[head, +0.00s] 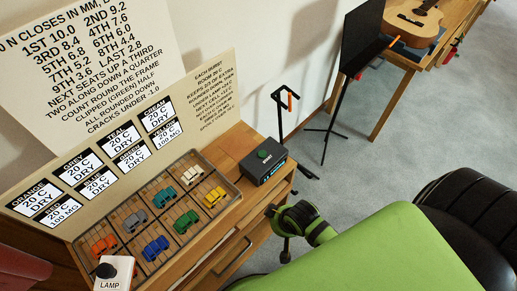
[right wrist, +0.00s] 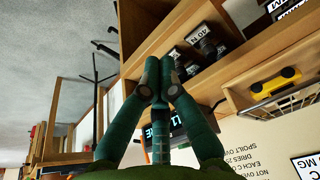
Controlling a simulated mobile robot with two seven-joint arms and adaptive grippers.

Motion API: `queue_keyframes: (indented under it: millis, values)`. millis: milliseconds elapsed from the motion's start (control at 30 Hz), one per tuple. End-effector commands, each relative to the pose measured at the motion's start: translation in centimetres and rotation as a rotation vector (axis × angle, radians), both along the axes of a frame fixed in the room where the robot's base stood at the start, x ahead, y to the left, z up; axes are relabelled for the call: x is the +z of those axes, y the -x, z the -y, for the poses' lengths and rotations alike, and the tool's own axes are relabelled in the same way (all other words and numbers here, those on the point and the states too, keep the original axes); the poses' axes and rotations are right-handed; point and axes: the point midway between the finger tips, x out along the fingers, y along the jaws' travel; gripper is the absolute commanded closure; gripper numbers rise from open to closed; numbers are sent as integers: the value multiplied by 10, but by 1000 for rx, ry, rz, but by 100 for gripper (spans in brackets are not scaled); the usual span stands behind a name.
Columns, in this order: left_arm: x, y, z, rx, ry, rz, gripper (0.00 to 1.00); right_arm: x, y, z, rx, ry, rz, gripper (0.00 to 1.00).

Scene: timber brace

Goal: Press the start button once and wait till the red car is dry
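A dark box (head: 266,170) with a green button (head: 264,154) and a lit blue display stands at the right end of the bench. A wire tray (head: 237,192) holds small cars in compartments. An orange car (head: 103,245) sits at its left. No clearly red car shows; the front-left compartment is partly hidden behind the lamp block. Several display cards, one headed ORANGE (head: 36,197), read 20 C and DRY. My left gripper is out of view.
A white block marked LAMP (head: 117,270) with a black knob stands at the front left. Grey, teal, cream, blue, green and yellow (head: 214,197) cars fill other compartments. A dark stand (head: 281,110) is behind the box. Open floor (head: 340,170) lies to the right.

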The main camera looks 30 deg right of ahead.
Motion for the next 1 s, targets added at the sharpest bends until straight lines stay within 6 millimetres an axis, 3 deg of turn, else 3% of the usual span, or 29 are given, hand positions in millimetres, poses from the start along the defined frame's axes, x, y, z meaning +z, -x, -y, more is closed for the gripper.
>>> queue_keyframes:
  millis: [33,100,200,300,467,633,767,1000]
  values:
    - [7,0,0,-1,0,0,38,27,-13,-2,-28,-27,32,100]
    - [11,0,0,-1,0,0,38,54,-28,-8,-88,-82,65,100]
    - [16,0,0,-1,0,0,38,87,-51,-19,-195,-193,104,100]
    - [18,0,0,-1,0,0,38,107,-70,-28,-311,-310,114,100]
    - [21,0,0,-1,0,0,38,126,-96,-35,-511,-490,91,100]
    - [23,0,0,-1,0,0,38,137,-123,-28,-757,-665,29,100]
    - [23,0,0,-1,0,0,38,144,-146,-12,-972,-790,-27,100]
    - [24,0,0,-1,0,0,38,158,-186,32,-1363,-996,-114,100]
